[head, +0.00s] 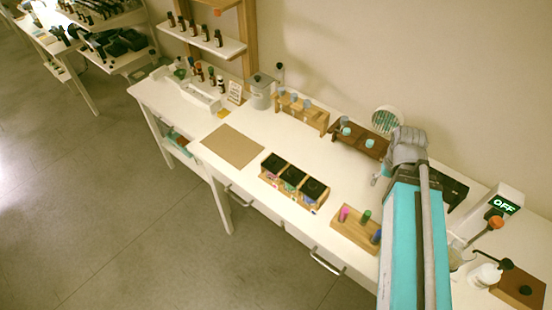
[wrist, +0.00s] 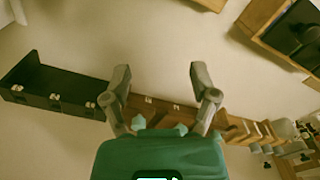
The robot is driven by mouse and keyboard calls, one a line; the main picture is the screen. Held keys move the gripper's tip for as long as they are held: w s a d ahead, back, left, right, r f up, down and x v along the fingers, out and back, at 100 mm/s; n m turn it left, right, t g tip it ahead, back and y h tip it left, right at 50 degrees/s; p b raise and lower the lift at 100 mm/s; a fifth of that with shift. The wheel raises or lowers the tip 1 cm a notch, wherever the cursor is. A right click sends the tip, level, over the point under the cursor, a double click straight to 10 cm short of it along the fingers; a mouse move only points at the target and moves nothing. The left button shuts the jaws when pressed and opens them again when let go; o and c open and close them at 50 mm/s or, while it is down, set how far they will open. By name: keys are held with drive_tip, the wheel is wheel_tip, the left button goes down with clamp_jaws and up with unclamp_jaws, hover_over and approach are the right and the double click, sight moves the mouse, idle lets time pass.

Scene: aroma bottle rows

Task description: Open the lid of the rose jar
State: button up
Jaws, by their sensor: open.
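Three square jars with black lids stand in a row in a wooden tray (head: 262,176) near the table's front edge, left of my arm in the head view. Their lids, left (head: 274,163), middle (head: 294,175) and right (head: 314,188), are all on. The labels are too small to read, so I cannot tell which is the rose jar. Dark lids (wrist: 295,38) in a wooden holder also show at the upper right of the wrist view. My gripper (wrist: 160,78) is open and empty, apart from the jars. My arm mostly hides it in the head view.
A wooden block with coloured vials (head: 346,231) stands between the jars and my arm. A brown rack (head: 374,152) and a black box (wrist: 50,92) lie near my gripper. A brown mat (head: 233,146) lies left of the jars. An "OFF" device (head: 492,215) stands at right.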

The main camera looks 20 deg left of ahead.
drive_tip(key=w+a+r+n+g+y+p, duration=0.1)
drive_tip(key=w+a+n, duration=0.3)
drive_tip(key=a+n, duration=0.7)
drive_tip(key=w+a+r+n+y+p, duration=0.3)
drive_tip(key=a+n, duration=0.7)
drive_tip(key=a, duration=0.9)
drive_tip(key=shift+w+a+r+n+g, duration=0.35)
drive_tip(key=shift+a+r+n+g, duration=0.05)
drive_tip(key=shift+r, duration=0.45)
drive_tip(key=shift+f, duration=0.15)
drive_tip(key=b, duration=0.6)
approach(273, 160)
drive_tip(key=f, duration=0.1)
drive_tip(key=b+x, duration=0.6)
drive_tip(key=x, duration=0.2)
drive_tip(key=shift+s+a+r+b, duration=0.1)
drive_tip(key=shift+b, duration=0.2)
